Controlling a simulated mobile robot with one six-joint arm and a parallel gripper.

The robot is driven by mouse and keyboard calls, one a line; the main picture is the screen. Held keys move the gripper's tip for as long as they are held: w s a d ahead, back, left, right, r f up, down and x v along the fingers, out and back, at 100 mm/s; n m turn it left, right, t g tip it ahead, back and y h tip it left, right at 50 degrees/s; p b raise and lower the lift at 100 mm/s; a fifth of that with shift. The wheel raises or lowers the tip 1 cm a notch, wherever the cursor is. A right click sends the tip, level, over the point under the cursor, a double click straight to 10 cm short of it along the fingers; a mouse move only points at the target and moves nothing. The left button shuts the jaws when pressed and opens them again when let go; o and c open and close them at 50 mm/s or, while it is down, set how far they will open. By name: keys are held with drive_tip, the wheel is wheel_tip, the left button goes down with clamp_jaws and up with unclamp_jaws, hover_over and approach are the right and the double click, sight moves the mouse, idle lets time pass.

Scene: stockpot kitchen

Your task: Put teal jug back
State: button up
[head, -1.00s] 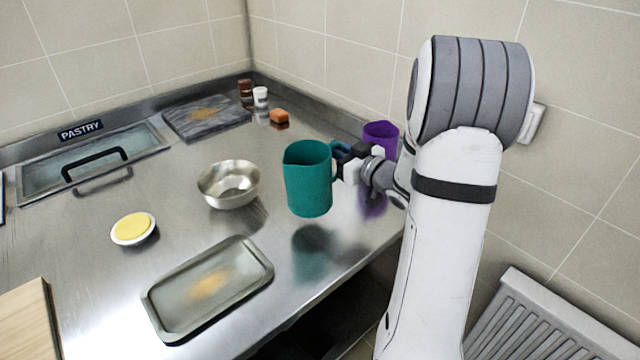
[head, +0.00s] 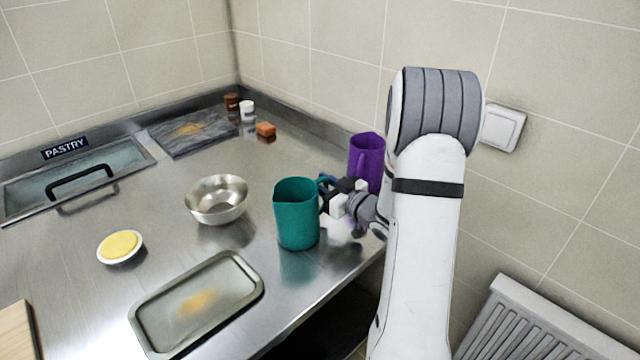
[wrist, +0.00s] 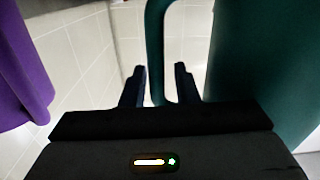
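The teal jug (head: 296,215) stands upright on the steel counter (head: 165,235), near its front right edge. Its handle faces right, towards my gripper (head: 333,191). In the wrist view the jug body (wrist: 265,60) fills the right side, and its handle (wrist: 155,50) passes between my two fingers (wrist: 160,84). The fingers are apart: the left one is close beside the handle, and a gap shows between the handle and the right one, which is inside the loop. My gripper is open around the handle.
A purple jug (head: 367,160) stands just behind my gripper; it also shows in the wrist view (wrist: 22,75). A steel bowl (head: 216,201) is left of the teal jug, and a tray (head: 197,302) lies in front.

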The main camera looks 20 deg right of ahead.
drive_tip(key=shift+o, duration=0.6)
drive_tip(key=shift+s+d, duration=0.15)
drive_tip(key=shift+s, duration=0.1)
drive_tip(key=b+v, duration=0.2)
drive_tip(key=v, duration=0.9)
drive_tip(key=s+a+r+m+g+h, duration=0.2)
drive_tip(key=s+a+m+g+h, duration=0.3)
drive_tip(key=s+a+g, duration=0.8)
drive_tip(key=s+a+h, duration=0.2)
drive_tip(key=s+a, duration=0.1)
drive_tip(key=s, duration=0.2)
drive_tip(key=shift+s+a+r+g, duration=0.2)
drive_tip(key=shift+a+r+g, duration=0.2)
